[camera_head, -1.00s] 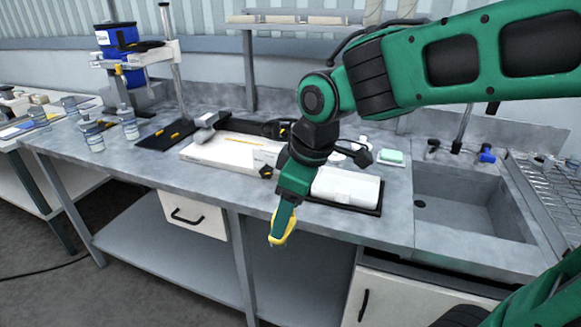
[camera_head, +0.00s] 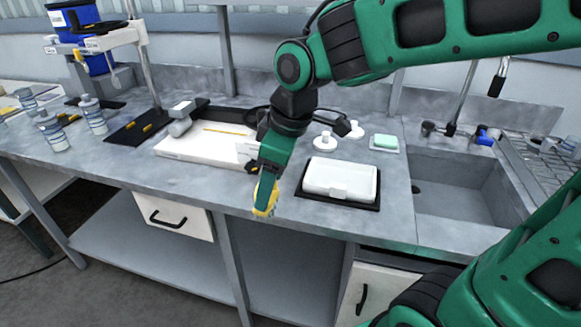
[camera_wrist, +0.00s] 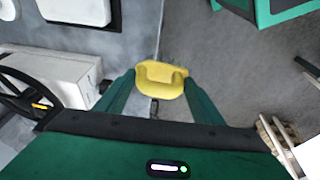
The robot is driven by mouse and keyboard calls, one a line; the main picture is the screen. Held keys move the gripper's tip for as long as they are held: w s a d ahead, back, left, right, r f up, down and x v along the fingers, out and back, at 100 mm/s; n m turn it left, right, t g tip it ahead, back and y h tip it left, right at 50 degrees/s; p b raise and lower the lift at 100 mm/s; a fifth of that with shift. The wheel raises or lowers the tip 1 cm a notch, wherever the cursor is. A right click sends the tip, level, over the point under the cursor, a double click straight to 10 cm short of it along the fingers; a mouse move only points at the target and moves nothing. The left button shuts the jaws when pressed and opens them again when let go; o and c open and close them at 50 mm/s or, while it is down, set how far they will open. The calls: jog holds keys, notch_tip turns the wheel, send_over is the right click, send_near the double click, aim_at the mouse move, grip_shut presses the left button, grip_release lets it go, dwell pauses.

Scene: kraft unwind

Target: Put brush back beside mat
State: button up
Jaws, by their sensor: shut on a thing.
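My gripper (camera_head: 268,186) is shut on a yellow brush (camera_head: 264,202) and points down near the bench's front edge, left of the white tray. In the wrist view the brush (camera_wrist: 160,78) sits between the two green fingers (camera_wrist: 158,98), with its bristles partly hidden. A black mat (camera_head: 335,202) lies under the white tray (camera_head: 340,180). Another black mat (camera_head: 128,134) with small yellow pieces lies at the left, by the stand. I cannot tell which mat the task means.
A white slab (camera_head: 205,146) with a yellow pencil lies behind my gripper. A sink (camera_head: 460,190) is at the right, and a green sponge (camera_head: 385,141) sits behind the tray. Several bottles (camera_head: 92,116) stand at the left. Bare bench top lies right of the tray.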

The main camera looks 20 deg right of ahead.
jog(key=shift+w+d+f, duration=0.6)
jog(key=shift+w+d, duration=1.05)
jog(key=shift+w, duration=0.65)
jog(key=shift+w+d+f, duration=0.6)
jog(key=shift+w+d, duration=1.1)
jog(key=shift+w, duration=0.55)
jog(key=shift+w+d+f, duration=0.6)
jog(key=shift+w+d, duration=1.05)
jog(key=shift+w, duration=0.65)
jog(key=o, duration=1.1)
